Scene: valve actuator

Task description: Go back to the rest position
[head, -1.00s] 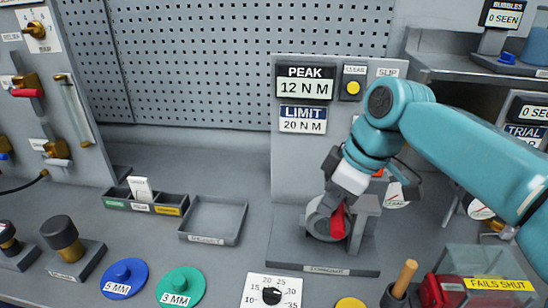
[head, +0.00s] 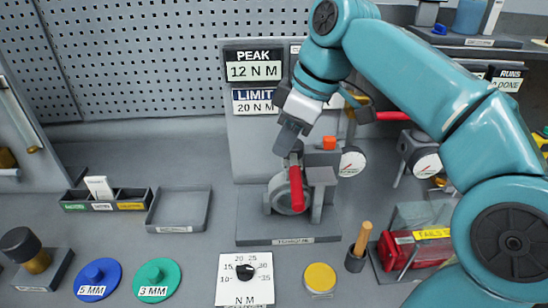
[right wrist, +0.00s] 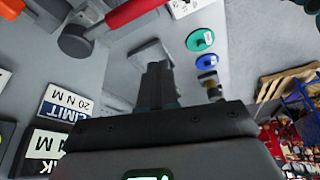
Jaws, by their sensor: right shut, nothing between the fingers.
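My right gripper (head: 284,148) is shut and empty in the head view. It hangs in front of the panel with the PEAK 12 N M and LIMIT 20 N M displays (head: 254,72), above the torque stand (head: 290,228). The stand's grey round body carries a red handle (head: 296,188), just below the fingertips. In the right wrist view the closed dark fingers (right wrist: 158,85) show in the middle, with a red handle (right wrist: 130,14) at the top, apart from them. My left gripper is not in view.
An empty grey tray (head: 180,210) and a three-part bin (head: 104,205) stand left of the stand. A blue disc (head: 98,280), a green disc (head: 157,280) and a dial plate (head: 244,278) lie in front. Gauges (head: 352,161) and a red box (head: 412,250) are on the right.

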